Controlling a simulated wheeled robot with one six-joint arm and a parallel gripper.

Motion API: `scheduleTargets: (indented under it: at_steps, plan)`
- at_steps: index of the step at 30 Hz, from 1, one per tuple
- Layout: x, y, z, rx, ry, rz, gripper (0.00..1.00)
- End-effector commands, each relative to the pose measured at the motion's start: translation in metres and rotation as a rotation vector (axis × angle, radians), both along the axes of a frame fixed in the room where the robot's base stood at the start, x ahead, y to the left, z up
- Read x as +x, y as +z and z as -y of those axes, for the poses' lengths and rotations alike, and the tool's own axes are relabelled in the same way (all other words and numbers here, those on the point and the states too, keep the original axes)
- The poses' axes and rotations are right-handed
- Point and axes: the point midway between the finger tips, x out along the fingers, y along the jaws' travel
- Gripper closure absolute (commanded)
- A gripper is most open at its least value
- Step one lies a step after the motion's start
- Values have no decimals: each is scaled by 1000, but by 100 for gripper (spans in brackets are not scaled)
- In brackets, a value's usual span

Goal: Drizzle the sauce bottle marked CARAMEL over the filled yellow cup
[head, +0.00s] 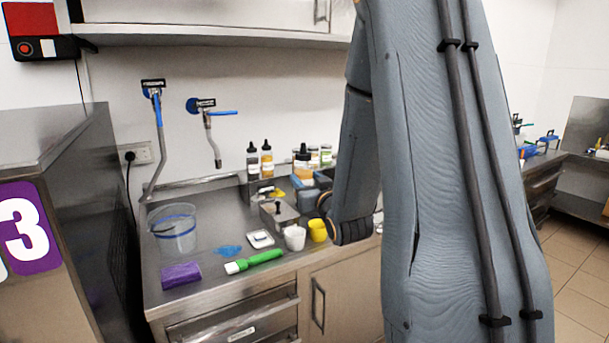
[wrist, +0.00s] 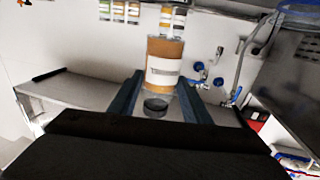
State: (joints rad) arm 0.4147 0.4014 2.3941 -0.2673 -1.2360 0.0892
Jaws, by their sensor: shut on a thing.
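My gripper (wrist: 158,97) is shut on a sauce bottle (wrist: 163,52) with orange-brown contents, a pale label and a dark cap. The label cannot be read. The wrist view looks inverted; in the head view the bottle (head: 303,170) appears upright, cap up, above the back of the counter. The yellow cup (head: 317,231) stands on the counter near its front, beside my arm, to the right of a white cup (head: 294,238). The yellow cup's contents cannot be made out. My arm hides much of the counter's right part.
Two more bottles (head: 260,160) and several jars stand at the back. A clear bucket (head: 174,230), purple sponge (head: 181,275), green-handled brush (head: 255,261) and small white scale-like item (head: 260,239) lie on the counter (head: 215,284). Wall taps (head: 207,120) hang left; a cabinet (head: 210,22) overhangs.

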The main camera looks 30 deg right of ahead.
Motion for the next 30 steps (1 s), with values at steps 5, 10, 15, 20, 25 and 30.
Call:
scheduleTargets:
  at_steps: [5,10,15,20,25,30]
  plan:
    - [-24,1,-7,0,0,1,80]
    - [-45,1,-14,0,1,1,80]
    - [-57,1,-18,0,1,2,80]
    - [-58,1,-18,0,1,2,80]
    - [-58,1,-18,0,1,2,80]
    - [-58,1,-19,0,1,2,80]
